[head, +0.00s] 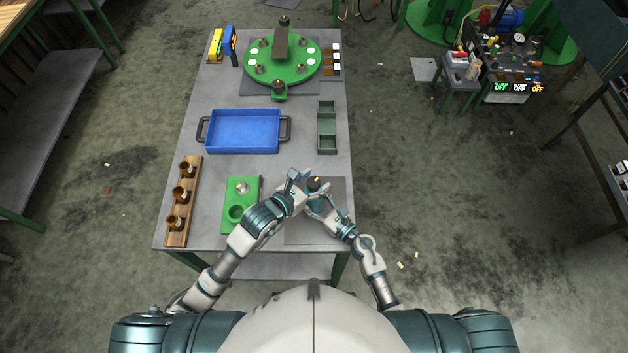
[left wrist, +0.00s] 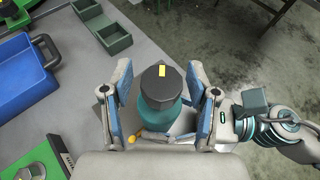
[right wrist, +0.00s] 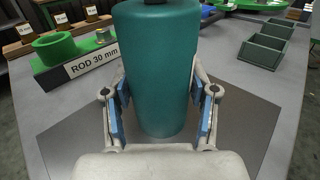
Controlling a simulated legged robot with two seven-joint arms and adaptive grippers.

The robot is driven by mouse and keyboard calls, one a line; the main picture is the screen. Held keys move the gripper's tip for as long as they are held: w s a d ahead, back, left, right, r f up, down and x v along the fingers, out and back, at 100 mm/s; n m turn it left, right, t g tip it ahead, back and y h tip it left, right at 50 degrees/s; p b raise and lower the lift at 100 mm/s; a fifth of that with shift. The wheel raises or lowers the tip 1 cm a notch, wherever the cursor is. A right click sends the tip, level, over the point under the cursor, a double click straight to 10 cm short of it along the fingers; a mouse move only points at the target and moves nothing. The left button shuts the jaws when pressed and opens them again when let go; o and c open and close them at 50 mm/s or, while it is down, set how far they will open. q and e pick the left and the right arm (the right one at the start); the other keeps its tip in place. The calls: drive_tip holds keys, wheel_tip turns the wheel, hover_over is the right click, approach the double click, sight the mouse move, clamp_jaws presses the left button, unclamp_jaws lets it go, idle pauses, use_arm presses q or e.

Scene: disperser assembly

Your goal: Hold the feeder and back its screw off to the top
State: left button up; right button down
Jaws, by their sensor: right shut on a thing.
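The feeder is a teal cylinder (right wrist: 157,75) standing upright on the dark mat at the table's near right. Its screw head is a dark many-sided knob (left wrist: 162,84) with a yellow mark on top; the knob also shows in the head view (head: 314,184). My right gripper (right wrist: 163,112) is shut on the feeder's body from the near side, one blue pad on each side. My left gripper (left wrist: 162,108) is open, its fingers on either side of the knob with gaps showing. The screw's thread is hidden.
A green block (head: 237,217) labelled ROD 30 mm stands left of the feeder. Beyond are a blue tray (head: 243,131), a green divided bin (head: 327,128) and a round green fixture (head: 262,68). A wooden rack (head: 187,210) lines the left edge.

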sight(310, 185)
use_arm(q)
drive_tip(key=v, duration=0.7)
drive_tip(key=shift+s+a, duration=0.15)
drive_tip(key=shift+a, duration=0.15)
drive_tip(key=shift+d, duration=0.1)
